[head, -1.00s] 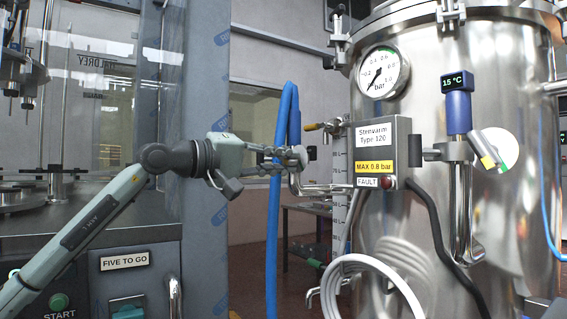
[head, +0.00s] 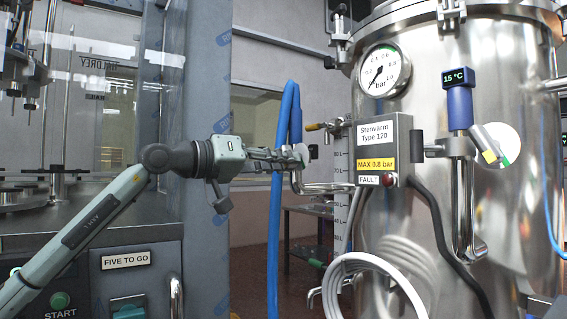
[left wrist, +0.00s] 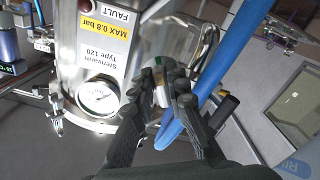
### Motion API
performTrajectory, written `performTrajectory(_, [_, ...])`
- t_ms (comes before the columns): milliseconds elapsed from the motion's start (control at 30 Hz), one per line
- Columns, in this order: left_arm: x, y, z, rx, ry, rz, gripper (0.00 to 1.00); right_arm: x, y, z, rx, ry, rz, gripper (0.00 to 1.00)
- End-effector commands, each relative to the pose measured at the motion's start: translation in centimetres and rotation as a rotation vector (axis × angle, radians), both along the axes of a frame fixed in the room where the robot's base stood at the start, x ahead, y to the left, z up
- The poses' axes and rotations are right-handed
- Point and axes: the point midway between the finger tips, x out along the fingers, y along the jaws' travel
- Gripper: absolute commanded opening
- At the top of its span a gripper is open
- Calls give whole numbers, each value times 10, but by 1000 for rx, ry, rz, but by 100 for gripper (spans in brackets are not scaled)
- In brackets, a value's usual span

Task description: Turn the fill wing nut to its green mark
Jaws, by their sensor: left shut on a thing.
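My left gripper (head: 290,156) is shut on a small metal piece, apparently the fill wing nut (left wrist: 161,95), left of the tank. The fingers hide most of it in the head view; in the left wrist view the fingertips (left wrist: 165,85) close around it. A white disc (head: 506,137) with a green patch and a yellow-marked metal handle sits on the tank's right side, apart from my gripper. My right gripper is not in view.
A blue hose (head: 274,210) hangs close by the left gripper. The steel tank (head: 440,90) carries a gauge (head: 384,70) and a grey box (head: 383,150). A brass-coloured tap (head: 314,127) is just above the gripper. A grey post (head: 205,70) stands behind my left arm.

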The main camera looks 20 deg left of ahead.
Motion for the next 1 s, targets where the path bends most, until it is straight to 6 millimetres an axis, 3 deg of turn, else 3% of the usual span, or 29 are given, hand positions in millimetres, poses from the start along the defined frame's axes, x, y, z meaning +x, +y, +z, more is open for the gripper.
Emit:
performTrajectory(433, [0, 0, 0, 6, -5, 0, 0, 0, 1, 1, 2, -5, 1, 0])
performTrajectory(467, [0, 0, 0, 6, -5, 0, 18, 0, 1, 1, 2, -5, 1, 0])
performTrajectory(600, [0, 0, 0, 6, -5, 0, 35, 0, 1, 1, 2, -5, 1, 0])
performTrajectory(1000, [-6, 6, -1, 6, -4, 2, 35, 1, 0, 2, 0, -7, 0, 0])
